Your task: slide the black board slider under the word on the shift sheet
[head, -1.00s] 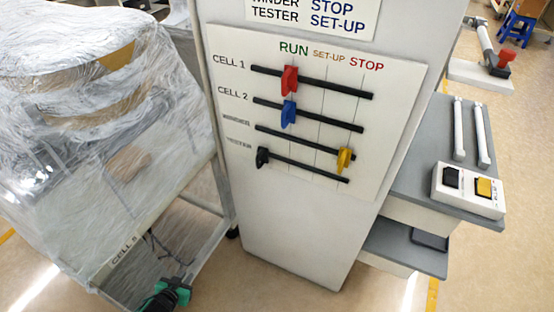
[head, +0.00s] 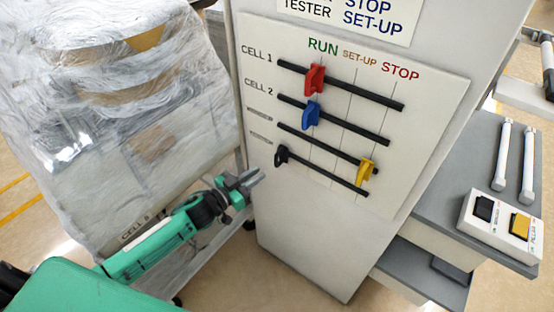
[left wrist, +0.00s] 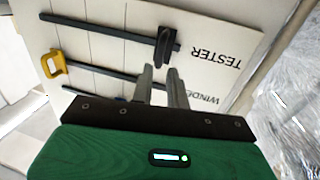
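The black slider (head: 281,156) sits at the left end of the lowest bar on the white board (head: 432,105), left of the RUN column. In the left wrist view the black slider (left wrist: 164,47) stands just beyond my fingertips, on the bar beside the word TESTER. My left gripper (head: 257,177) is left of and slightly below the slider, apart from it. In the left wrist view the left gripper (left wrist: 160,70) has a gap between its fingers and nothing in it. The shift sheet (head: 350,16) above reads TESTER SET-UP; its top is cut off. My right gripper is not in view.
Red (head: 315,79) and blue (head: 311,115) sliders stand under RUN. The yellow slider (head: 366,172) is near STOP on the bar above the black one's. A wrapped machine (head: 120,90) stands left; a grey shelf with a switch box (head: 500,225) is right.

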